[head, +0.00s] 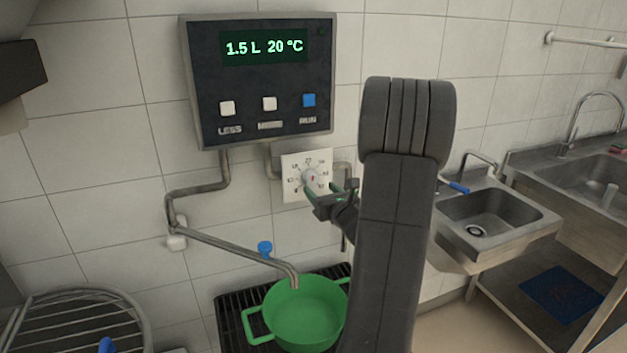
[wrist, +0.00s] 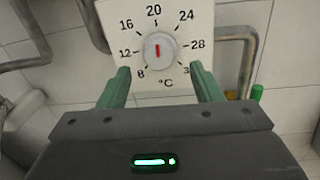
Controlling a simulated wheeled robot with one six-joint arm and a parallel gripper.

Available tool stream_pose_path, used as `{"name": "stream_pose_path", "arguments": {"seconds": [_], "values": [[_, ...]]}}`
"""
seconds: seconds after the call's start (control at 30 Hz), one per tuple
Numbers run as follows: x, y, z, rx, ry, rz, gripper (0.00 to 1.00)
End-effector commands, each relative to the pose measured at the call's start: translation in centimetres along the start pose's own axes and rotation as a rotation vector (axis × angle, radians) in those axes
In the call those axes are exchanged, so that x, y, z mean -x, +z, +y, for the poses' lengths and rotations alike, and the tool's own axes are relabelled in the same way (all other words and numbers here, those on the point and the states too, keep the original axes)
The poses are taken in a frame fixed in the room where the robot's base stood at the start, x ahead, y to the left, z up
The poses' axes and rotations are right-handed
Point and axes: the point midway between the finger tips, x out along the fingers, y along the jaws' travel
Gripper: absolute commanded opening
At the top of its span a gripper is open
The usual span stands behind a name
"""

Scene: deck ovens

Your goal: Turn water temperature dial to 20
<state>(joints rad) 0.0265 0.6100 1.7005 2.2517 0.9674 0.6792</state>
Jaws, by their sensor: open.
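The water temperature dial (wrist: 159,50) is a pale round knob on a white square plate (wrist: 185,15), marked from 8 up past 28 with °C. In the wrist view its red mark points straight up at 20. In the head view the dial (head: 310,179) sits on the wall below the control box, whose display (head: 264,47) reads 1.5 L 20 °C. My gripper (wrist: 160,78) is open, its green fingers apart below and to either side of the knob. No contact with the knob shows. In the head view my gripper (head: 330,190) is close in front of the plate, partly hidden by my arm.
The control box (head: 190,85) has LESS, a middle and RUN buttons. A metal pipe (head: 235,252) ends above a green pot (head: 303,315) on a black grate. Sinks (head: 485,220) stand at right, a round wire rack (head: 75,320) at lower left.

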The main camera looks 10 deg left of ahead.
Motion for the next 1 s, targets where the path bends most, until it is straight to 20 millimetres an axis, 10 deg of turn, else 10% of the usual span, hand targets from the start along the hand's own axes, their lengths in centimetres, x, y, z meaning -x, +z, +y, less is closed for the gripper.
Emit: {"name": "stream_pose_path", "arguments": {"seconds": [0.3,0.7,0.9,1.0], "values": [[-4.8,0.1,0.1,0.000,0.002,0.001,0.59],[-5.5,0.0,0.0,0.001,0.001,0.000,0.59],[-5.4,0.0,0.1,0.001,0.001,0.000,0.20],[-5.4,0.0,0.1,0.001,0.002,0.001,0.19]]}}
